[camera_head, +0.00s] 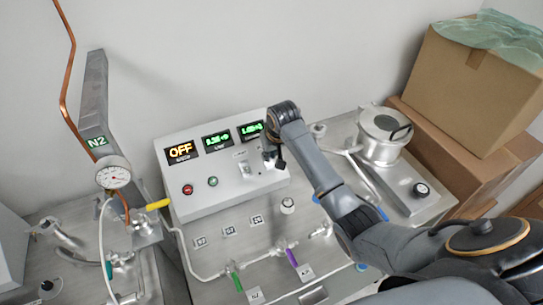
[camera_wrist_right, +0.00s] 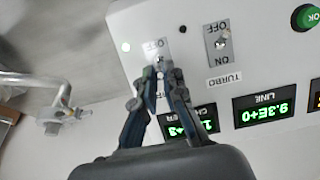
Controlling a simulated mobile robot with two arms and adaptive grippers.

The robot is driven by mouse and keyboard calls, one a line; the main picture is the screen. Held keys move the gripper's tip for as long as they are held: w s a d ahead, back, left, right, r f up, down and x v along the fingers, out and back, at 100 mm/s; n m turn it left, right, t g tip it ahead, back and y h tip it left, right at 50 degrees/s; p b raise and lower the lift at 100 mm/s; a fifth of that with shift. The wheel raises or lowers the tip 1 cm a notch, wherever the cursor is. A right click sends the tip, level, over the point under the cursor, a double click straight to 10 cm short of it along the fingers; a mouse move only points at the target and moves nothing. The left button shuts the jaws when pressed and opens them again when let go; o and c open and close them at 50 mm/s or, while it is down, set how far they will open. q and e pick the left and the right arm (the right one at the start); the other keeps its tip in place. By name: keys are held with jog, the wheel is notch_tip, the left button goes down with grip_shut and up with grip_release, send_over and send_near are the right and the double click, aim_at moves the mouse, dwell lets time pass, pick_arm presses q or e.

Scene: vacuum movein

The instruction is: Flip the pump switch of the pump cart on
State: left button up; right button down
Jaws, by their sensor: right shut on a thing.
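The pump cart's control box (camera_head: 225,195) is a light grey panel with a sloped face. My right gripper (camera_head: 277,160) is at its upper right part, below the right green display. In the right wrist view, upside down, my right gripper (camera_wrist_right: 160,68) has its fingertips closed together on a toggle switch (camera_wrist_right: 161,58). The switch's plate shows OFF; the fingers hide most of the lever and its lower label. A second toggle switch, labelled TURBO (camera_wrist_right: 220,42), stands beside it, untouched. An orange display (camera_head: 181,151) reads OFF. My left gripper is not in view.
Red (camera_head: 188,189) and green (camera_head: 212,182) buttons sit on the box. A gauge (camera_head: 113,173) and copper pipe stand left. Valves with green and purple handles (camera_head: 292,258) lie in front. A metal pot (camera_head: 383,135) and cardboard boxes (camera_head: 465,90) stand right.

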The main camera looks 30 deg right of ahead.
jog(key=shift+w+g, duration=0.1)
jog(key=shift+g, duration=0.2)
dwell(0.4)
jog(key=c, duration=1.4)
grip_release()
jog(key=shift+w, duration=0.1)
jog(key=shift+c, duration=0.2)
jog(key=v, duration=1.2)
jog(key=shift+f, duration=0.1)
